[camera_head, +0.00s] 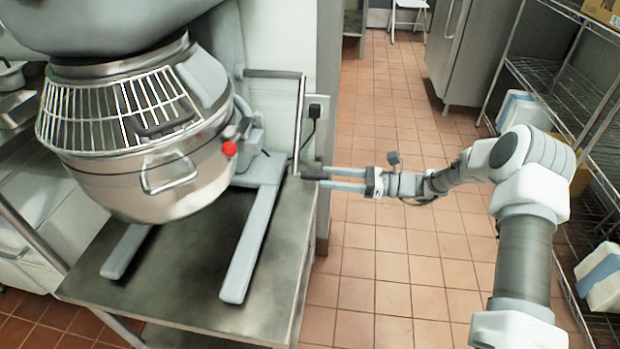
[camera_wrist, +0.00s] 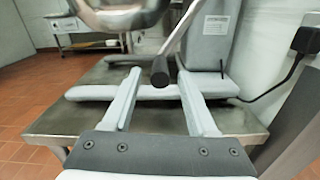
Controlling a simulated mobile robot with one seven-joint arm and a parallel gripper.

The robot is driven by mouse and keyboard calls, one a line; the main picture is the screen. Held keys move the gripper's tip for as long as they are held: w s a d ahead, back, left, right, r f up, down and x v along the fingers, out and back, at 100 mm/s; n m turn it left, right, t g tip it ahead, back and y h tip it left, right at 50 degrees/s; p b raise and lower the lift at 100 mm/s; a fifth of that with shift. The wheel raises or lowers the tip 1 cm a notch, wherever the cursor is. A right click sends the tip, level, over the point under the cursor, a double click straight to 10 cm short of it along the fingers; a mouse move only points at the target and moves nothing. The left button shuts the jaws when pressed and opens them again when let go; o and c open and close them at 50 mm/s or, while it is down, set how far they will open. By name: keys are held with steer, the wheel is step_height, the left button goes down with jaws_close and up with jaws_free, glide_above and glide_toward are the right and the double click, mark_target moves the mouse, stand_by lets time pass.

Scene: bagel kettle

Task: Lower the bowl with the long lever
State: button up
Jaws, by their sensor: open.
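The mixer's steel bowl (camera_head: 150,180) hangs under the mixer head, with a wire guard (camera_head: 120,108) on top. The long lever (camera_head: 299,125) is a thin grey bar that hangs down on the right of the mixer. Its lower end has a black grip (camera_head: 310,175), which also shows in the wrist view (camera_wrist: 159,72). My gripper (camera_head: 328,179) is open and reaches in from the right. Its fingertips are at the black grip's end, one to each side in the wrist view; I cannot tell whether they touch it.
The mixer's grey feet (camera_head: 250,245) stand on a steel table (camera_head: 180,285). A wall socket with a black plug (camera_head: 315,110) is close behind the lever. Wire shelving (camera_head: 570,90) stands on the right. The tiled floor between is clear.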

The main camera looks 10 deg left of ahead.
mark_target(298, 174)
steer(key=a+b, duration=0.1)
steer(key=a, duration=0.4)
steer(key=shift+s+a, duration=0.15)
steer(key=shift+a, duration=0.2)
jaws_close()
stand_by(1.1)
